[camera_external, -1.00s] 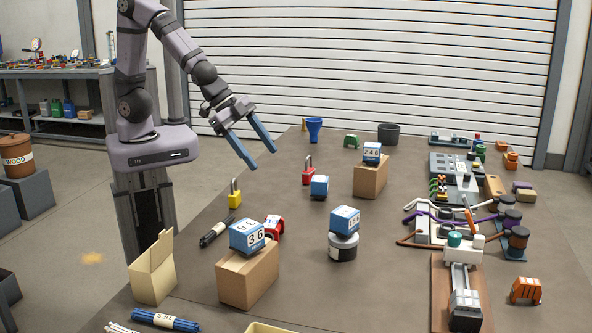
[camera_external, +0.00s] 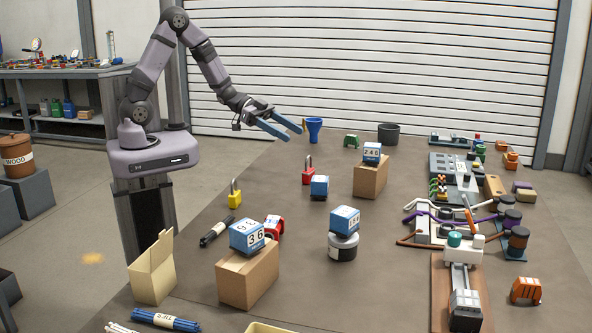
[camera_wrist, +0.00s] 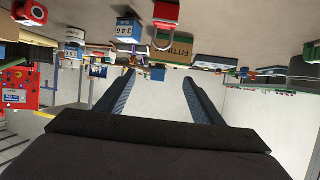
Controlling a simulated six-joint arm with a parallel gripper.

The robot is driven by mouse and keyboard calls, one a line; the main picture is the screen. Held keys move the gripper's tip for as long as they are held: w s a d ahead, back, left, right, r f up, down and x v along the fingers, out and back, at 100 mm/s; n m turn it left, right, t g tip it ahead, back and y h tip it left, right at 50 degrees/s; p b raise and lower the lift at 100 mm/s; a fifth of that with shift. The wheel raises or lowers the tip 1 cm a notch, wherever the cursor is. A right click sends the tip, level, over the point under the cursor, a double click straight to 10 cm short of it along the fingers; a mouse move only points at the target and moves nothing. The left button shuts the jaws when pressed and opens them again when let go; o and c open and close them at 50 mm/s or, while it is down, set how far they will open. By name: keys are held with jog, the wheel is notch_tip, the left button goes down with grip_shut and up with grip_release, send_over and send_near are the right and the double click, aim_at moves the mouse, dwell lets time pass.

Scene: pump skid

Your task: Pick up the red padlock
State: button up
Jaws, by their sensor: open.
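The red padlock (camera_external: 308,177) stands upright on the table in the external view, its grey shackle on top, just left of a small blue cube (camera_external: 319,186). In the upside-down wrist view the red padlock (camera_wrist: 166,12) shows near the top edge, shackle pointing down the picture. My gripper (camera_external: 293,132) is open and empty, raised in the air above and behind the padlock, well apart from it. Its two blue fingers (camera_wrist: 158,80) are spread in the wrist view.
A yellow padlock (camera_external: 235,197) stands to the left. A blue funnel (camera_external: 314,128) is behind the padlock. A cardboard box (camera_external: 370,178) with a numbered cube on top stands to the right. The pump equipment (camera_external: 460,225) fills the right side. Table around the padlock's left is clear.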

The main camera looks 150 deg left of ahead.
send_near(304, 172)
jog(key=a+f, duration=0.3)
jog(key=shift+w+a, duration=0.2)
jog(key=shift+r+p+x, duration=0.1)
jog(key=shift+p+x, duration=0.4)
jog(key=shift+x, duration=1.05)
jog(key=shift+r+p+x, duration=0.15)
jog(key=shift+p+x, duration=0.35)
jog(key=shift+x, duration=1.05)
jog(key=shift+w+a+f, duration=0.25)
jog(key=shift+w+a, duration=0.05)
jog(key=shift+w, duration=0.25)
jog(key=shift+c, duration=0.2)
jog(key=c, duration=1.2)
jog(key=shift+r, duration=0.15)
jog(key=shift+r, duration=4.9)
